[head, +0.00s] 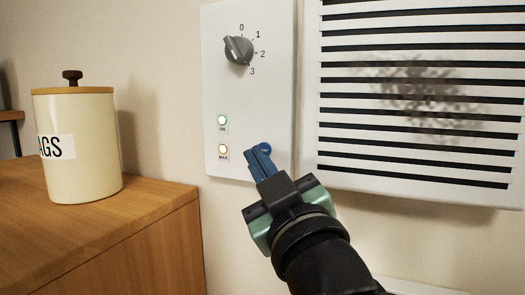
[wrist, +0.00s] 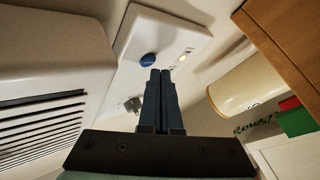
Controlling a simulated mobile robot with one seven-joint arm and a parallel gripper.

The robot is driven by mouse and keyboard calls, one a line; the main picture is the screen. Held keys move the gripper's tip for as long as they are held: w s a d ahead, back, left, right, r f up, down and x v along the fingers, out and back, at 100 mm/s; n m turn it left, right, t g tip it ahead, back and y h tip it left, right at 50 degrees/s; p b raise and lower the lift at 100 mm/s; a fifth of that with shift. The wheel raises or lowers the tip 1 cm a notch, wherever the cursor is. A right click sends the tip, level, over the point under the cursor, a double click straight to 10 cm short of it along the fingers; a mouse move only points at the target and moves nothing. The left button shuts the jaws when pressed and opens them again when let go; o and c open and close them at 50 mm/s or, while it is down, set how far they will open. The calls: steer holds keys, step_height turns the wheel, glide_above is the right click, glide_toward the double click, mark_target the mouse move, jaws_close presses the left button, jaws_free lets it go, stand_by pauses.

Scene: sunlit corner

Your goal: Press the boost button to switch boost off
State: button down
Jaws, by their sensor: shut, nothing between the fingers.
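The white control panel (head: 270,90) is on the wall. A round blue button (head: 265,149) sits low on it, partly hidden behind my fingertips. The button shows more fully in the wrist view (wrist: 148,60), just left of the fingertips. I cannot tell which word, if any, labels it. My gripper (head: 257,151) is shut and empty, its blue fingers pointing at the panel beside the button; whether they touch is unclear. In the wrist view the closed fingertips (wrist: 160,73) are just below and right of the button. Two small lamps glow, an upper green one (head: 222,120) and a lower pale-orange one (head: 223,150).
A grey dial (head: 238,50) marked 0 to 3 is higher on the panel. A slatted vent (head: 415,165) with a dark smudge stands close on the right. A cream canister (head: 85,145) stands on a wooden cabinet (head: 150,200) on the left.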

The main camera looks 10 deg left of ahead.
steer(key=shift+w+d, duration=0.1)
steer(key=shift+w, duration=0.25)
steer(key=shift+w, duration=0.15)
stand_by(0.3)
steer(key=shift+s+b, duration=0.35)
steer(key=shift+s, duration=0.25)
steer(key=s+a, duration=0.1)
steer(key=s, duration=0.5)
steer(key=shift+a, duration=0.2)
